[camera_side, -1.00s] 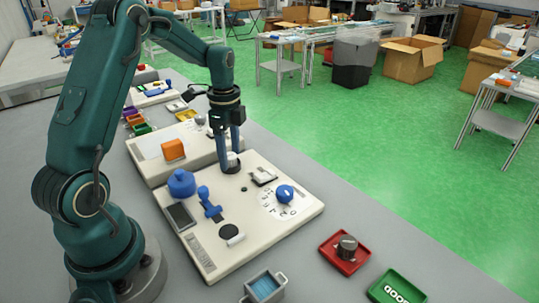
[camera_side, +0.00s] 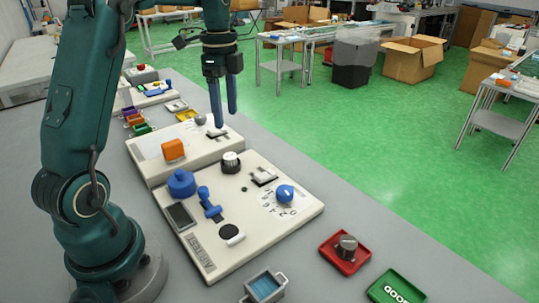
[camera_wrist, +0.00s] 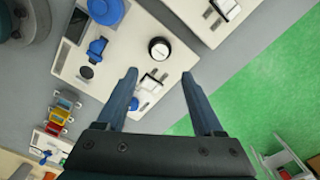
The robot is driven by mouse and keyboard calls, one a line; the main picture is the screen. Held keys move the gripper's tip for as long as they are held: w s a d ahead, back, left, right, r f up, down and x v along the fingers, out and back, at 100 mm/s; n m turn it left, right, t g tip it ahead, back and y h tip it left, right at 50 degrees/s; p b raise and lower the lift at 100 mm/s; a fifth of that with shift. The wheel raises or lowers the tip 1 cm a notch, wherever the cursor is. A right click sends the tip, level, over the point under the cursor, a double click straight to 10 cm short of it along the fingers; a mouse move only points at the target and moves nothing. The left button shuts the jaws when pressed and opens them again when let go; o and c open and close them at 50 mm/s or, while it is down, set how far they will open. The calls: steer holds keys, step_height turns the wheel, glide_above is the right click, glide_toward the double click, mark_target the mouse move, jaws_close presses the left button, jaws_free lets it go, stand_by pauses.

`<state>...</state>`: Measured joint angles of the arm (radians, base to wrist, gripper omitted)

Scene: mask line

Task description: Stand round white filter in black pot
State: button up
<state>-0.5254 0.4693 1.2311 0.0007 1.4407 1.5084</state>
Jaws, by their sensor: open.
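The black pot (camera_side: 231,167) stands near the back edge of the cream panel. The round white filter (camera_side: 231,156) shows at its top, seemingly upright in the mouth; its seating depth cannot be told. In the wrist view, the filter (camera_wrist: 158,47) appears as a pale round shape with dark surroundings, beyond my fingertips. My gripper (camera_side: 225,119) is open and empty, raised above and behind the pot, pointing down. Its two fingers (camera_wrist: 160,76) are spread wide in the wrist view, with nothing between them.
An orange block (camera_side: 173,149) sits on the panel behind. Red (camera_side: 345,253) and green trays (camera_side: 397,288) lie at front right.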

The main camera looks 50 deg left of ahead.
steer(key=s+d+r+n+t, duration=0.1)
steer(key=s+d+r+n, duration=0.15)
steer(key=d, duration=0.25)
steer(key=s+d+r+n+t, duration=0.2)
steer(key=s+d+n, duration=0.1)
steer(key=d, duration=0.2)
steer(key=s+d+f+n+t, duration=0.2)
steer(key=s+d+f+n, duration=0.2)
steer(key=s, duration=0.4)
steer(key=d+n, duration=0.1)
steer(key=d, duration=0.1)
steer(key=shift+s+d+n+t, duration=0.15)
steer(key=shift+d+n+t, duration=0.15)
steer(key=shift+n, duration=0.05)
